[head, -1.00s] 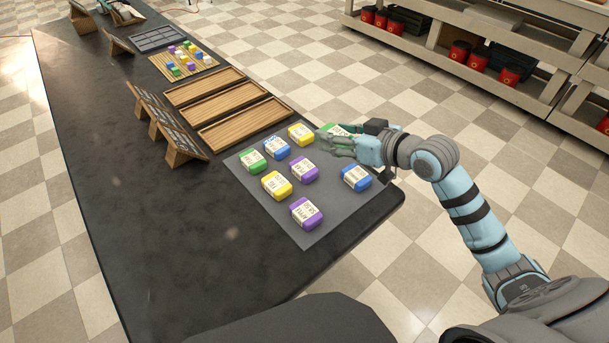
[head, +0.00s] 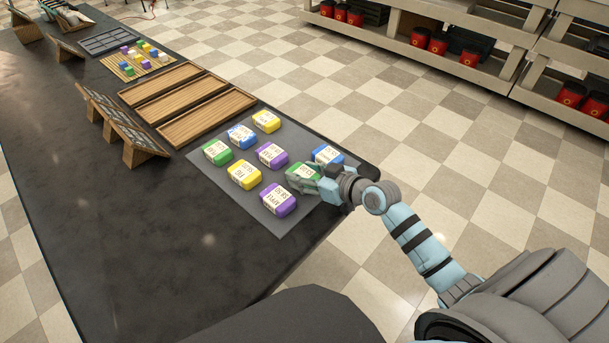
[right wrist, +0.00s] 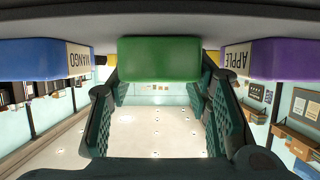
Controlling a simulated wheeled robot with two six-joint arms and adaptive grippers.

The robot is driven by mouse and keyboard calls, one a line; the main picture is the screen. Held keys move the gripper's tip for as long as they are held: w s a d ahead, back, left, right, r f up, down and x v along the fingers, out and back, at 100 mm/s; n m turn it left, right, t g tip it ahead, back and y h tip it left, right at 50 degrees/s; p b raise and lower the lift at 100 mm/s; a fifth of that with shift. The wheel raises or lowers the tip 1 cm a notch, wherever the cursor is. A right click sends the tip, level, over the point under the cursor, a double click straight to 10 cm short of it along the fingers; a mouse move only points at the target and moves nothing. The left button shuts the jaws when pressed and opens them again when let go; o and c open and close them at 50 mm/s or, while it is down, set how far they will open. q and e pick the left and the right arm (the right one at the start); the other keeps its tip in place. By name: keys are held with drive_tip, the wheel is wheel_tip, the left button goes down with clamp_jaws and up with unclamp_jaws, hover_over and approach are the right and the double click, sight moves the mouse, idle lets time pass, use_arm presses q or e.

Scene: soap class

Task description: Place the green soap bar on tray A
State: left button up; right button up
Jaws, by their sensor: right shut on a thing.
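A green soap bar (head: 303,171) with a pale label is in my right gripper (head: 312,178), whose fingers are shut on it, over the front right part of the grey mat (head: 275,222). How far it is above the mat is unclear. In the right wrist view the green bar (right wrist: 160,58) shows between the fingers. Another green bar (head: 217,152) lies at the mat's left side. Three wooden trays (head: 160,84), (head: 183,101), (head: 250,98) stand beyond the mat and look empty. Which is tray A I cannot read. My left gripper is out of view.
Blue (head: 328,154), purple (head: 272,154), (head: 278,199) and yellow bars (head: 244,174), (head: 266,121) lie on the mat around the held bar. Tilted sign stands (head: 122,130) are left of the trays. A bamboo mat with small blocks (head: 140,62) lies farther back.

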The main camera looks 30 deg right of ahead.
drive_tip(key=shift+f, duration=0.15)
drive_tip(key=o, duration=1.2)
